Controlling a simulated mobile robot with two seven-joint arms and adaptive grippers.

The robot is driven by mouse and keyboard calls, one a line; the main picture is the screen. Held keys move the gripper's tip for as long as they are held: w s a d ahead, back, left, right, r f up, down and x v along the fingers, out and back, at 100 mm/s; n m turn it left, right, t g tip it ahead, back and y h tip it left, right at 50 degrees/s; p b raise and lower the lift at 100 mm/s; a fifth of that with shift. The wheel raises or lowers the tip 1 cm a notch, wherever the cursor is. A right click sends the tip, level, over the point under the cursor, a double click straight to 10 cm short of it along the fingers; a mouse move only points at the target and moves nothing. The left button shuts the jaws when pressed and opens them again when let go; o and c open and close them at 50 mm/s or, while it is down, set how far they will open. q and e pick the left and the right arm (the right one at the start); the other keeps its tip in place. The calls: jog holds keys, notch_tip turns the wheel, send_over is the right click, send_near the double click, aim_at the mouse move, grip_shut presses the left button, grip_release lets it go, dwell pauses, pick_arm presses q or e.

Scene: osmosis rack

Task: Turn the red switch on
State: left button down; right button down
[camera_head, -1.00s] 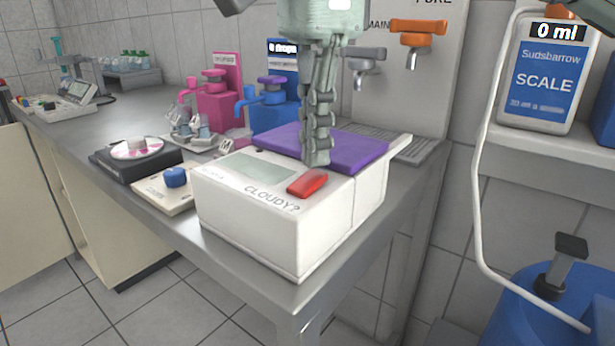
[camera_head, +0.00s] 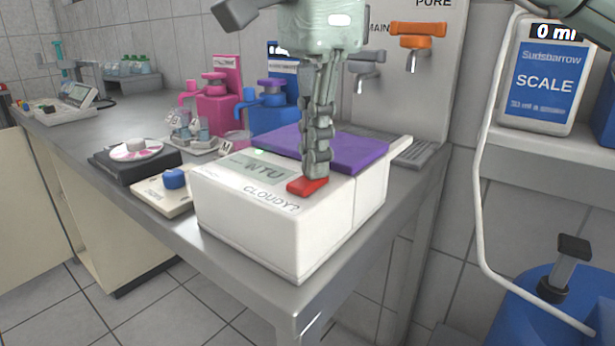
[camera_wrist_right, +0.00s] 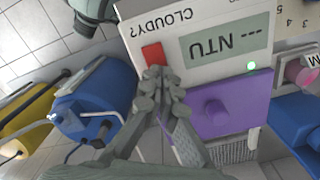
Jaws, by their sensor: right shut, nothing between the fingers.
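The red switch (camera_head: 303,187) sits on the top front edge of the white "CLOUDY?" box (camera_head: 245,225). My right gripper (camera_head: 318,172) points down with its fingers shut and empty. Its tips are at the switch's back end and appear to touch it. In the right wrist view the switch (camera_wrist_right: 153,54) shows just beyond the fingertips (camera_wrist_right: 158,74), which cover its near end. The box's display (camera_wrist_right: 226,40) reads "--- NTU", and a green light (camera_wrist_right: 251,66) glows beside it.
A purple lid (camera_head: 345,150) covers the box's back part. Pink (camera_head: 215,103) and blue (camera_head: 272,112) dispensers stand behind. A small scale with a blue knob (camera_head: 174,179) and a black device with a disc (camera_head: 137,151) stand left. The bench's front edge is close.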

jog(key=shift+r+p, duration=3)
jog(key=shift+r, duration=0.4)
